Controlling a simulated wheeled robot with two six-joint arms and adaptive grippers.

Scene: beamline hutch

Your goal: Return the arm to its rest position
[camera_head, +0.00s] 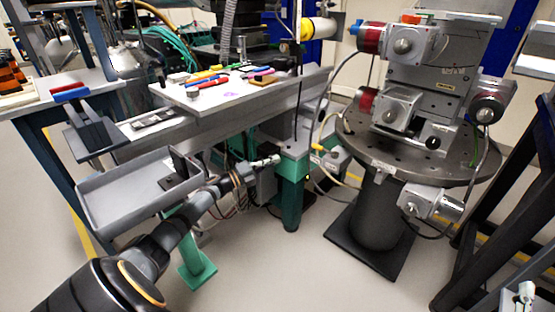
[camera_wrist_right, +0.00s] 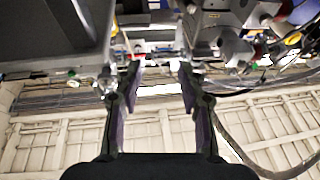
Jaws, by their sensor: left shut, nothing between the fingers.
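My left arm comes in from the lower left of the head view. Its gripper (camera_head: 268,161) is shut and empty, in front of the bench's underside and left of the round instrument table. A grey tray (camera_head: 110,215) lies just left of and behind my left forearm in the picture. In the right wrist view, my right gripper (camera_wrist_right: 160,85) has its two dark fingers apart with nothing between them. Most of my right arm is out of the head view.
A white board (camera_head: 215,98) with several coloured tools lies on the bench. A round dark table (camera_head: 450,170) carries motorised stages at the right. Cables hang beneath the bench near my left gripper. A dark frame (camera_head: 480,230) stands far right. Open floor (camera_head: 270,270) lies in the middle.

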